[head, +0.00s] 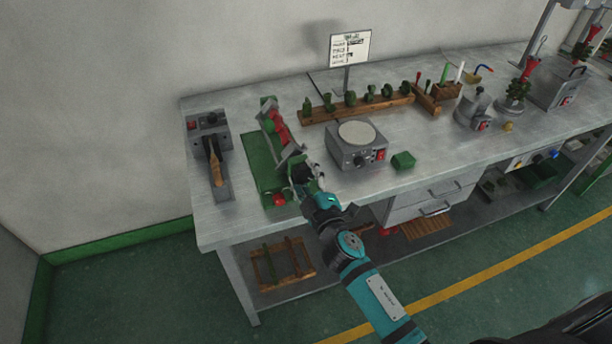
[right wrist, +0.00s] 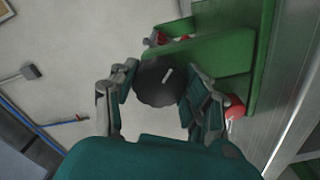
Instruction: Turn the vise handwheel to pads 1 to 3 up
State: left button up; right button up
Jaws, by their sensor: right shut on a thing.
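The green vise (head: 262,170) stands on the left part of the workbench, with red pads (head: 277,126) along its upper part. The handwheel (right wrist: 160,80) is a dark, scalloped knob with a pale mark, seen in the right wrist view. My right gripper (head: 303,176) is at the vise's near end, its fingers on either side of the handwheel; it also shows in the right wrist view (right wrist: 158,88). It is shut on the handwheel. In the head view the gripper mostly hides the wheel. I cannot read pad numbers. My left gripper is not in view.
A wooden rack (head: 355,105) and a sign (head: 350,47) stand behind. A grey device with a wooden handle (head: 211,160) is at the left.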

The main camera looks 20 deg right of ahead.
jog(key=shift+n, duration=3.6)
jog(key=shift+r+n+p, duration=0.1)
jog(key=shift+n+p, duration=0.3)
jog(key=shift+n, duration=1.5)
jog(key=shift+n+p, duration=0.3)
jog(key=shift+n, duration=1.1)
jog(key=shift+s+a+n+p, duration=0.1)
jog(key=shift+n+p, duration=0.45)
jog(key=shift+n, duration=1.05)
jog(key=shift+a+n+p, duration=0.1)
jog(key=shift+n+p, duration=0.4)
jog(key=shift+n, duration=1.1)
jog(key=shift+n+p, duration=0.75)
jog(key=shift+n, duration=1.15)
jog(key=shift+n+p, duration=0.4)
jog(key=shift+n, duration=0.9)
